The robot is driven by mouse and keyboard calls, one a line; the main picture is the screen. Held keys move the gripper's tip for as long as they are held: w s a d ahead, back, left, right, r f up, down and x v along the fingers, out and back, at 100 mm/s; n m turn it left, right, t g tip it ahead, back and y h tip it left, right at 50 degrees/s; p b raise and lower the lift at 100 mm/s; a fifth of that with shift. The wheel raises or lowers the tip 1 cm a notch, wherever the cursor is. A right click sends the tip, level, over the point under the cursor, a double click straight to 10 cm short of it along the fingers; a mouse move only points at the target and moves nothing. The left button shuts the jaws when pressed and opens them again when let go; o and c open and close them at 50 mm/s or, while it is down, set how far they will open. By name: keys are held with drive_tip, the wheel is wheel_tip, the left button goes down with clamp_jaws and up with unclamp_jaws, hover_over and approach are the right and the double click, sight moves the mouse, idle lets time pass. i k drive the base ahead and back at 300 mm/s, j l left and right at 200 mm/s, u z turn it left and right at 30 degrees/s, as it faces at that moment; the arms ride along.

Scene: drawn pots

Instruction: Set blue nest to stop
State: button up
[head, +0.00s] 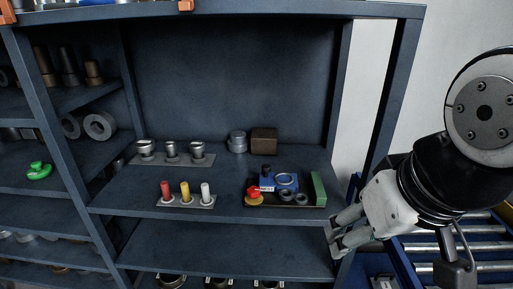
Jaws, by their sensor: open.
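A blue block with a pale ring, which looks like the blue nest (285,181), sits at the back of a dark tray (263,205) on the middle shelf. A smaller blue piece with a black knob (266,180) is at its left. An upright green bar (318,188) stands at the tray's right end; I cannot tell for sure whether it is the stop. A gap shows between the blue block and the green bar. My gripper (336,235) is open and empty, to the right of and below the tray, by the shelf's right front edge.
A red and yellow piece (254,196) and dark rings (287,197) lie on the tray. Left of it, a plate (185,202) holds red, yellow and white pegs. Metal cups (170,150), a grey cylinder (237,142) and a brown box (264,141) stand behind. A shelf post (397,85) rises at the right.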

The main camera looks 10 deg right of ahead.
sight(281, 183)
drive_tip(key=i+j+u, duration=0.15)
drive_tip(key=i+j, duration=0.7)
drive_tip(key=i, duration=0.05)
